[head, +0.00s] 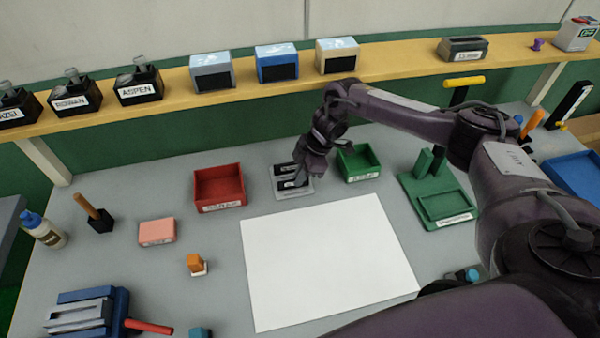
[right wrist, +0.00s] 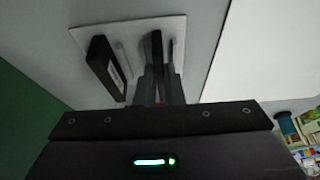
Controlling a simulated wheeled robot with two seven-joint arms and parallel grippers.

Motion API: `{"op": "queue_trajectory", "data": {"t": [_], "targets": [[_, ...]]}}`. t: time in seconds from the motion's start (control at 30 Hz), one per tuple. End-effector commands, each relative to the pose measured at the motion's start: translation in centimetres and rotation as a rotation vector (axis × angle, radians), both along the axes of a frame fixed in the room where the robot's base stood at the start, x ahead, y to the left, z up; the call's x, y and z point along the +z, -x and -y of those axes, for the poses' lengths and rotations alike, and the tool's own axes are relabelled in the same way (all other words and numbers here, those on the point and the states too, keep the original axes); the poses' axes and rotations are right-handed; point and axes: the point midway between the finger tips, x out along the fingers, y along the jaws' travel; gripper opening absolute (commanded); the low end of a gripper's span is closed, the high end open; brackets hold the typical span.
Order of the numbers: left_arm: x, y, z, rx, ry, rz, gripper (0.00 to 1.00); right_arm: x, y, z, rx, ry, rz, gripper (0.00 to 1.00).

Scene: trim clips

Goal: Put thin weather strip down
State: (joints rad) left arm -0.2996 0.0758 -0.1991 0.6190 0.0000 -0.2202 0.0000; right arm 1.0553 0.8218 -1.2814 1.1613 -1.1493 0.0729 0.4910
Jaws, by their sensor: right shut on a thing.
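My right gripper (head: 300,178) is over a light grey plate (head: 305,191) at the back middle of the bench, between the red bin and the green bin. In the right wrist view its fingers (right wrist: 160,92) are shut on a thin black strip (right wrist: 157,55), which stands on edge at the plate (right wrist: 175,30). Whether the strip touches the plate is hard to tell. A second black strip with a white label (right wrist: 105,65) stands beside it, to the left in that view. My left gripper is not in view.
A red bin (head: 220,205) is left of the plate and a green bin (head: 358,177) right of it. A white sheet (head: 325,255) lies in front, clear. A green tray (head: 420,210) stands further right. A shelf (head: 400,62) with several boxes runs along the back.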

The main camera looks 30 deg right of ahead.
Motion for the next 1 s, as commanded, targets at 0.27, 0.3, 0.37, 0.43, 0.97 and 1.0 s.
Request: {"op": "queue_trajectory", "data": {"t": [0.27,0.3,0.37,0.43,0.97,1.0], "targets": [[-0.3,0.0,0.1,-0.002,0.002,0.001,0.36,-0.3,0.0,0.0,0.000,0.000,0.000,0.00],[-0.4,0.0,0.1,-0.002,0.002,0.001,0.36,-0.4,0.0,0.0,0.000,0.000,0.000,0.00],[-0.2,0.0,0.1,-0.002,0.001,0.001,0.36,-0.3,0.0,0.0,0.000,0.000,0.000,0.16],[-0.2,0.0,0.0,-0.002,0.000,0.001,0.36,-0.3,0.0,0.0,0.000,0.000,0.000,0.25],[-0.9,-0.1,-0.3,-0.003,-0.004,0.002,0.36,1.7,0.0,0.8,-0.002,0.000,0.004,0.30],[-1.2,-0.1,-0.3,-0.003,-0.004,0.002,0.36,2.4,0.1,1.1,-0.001,0.001,0.006,0.30]]}}
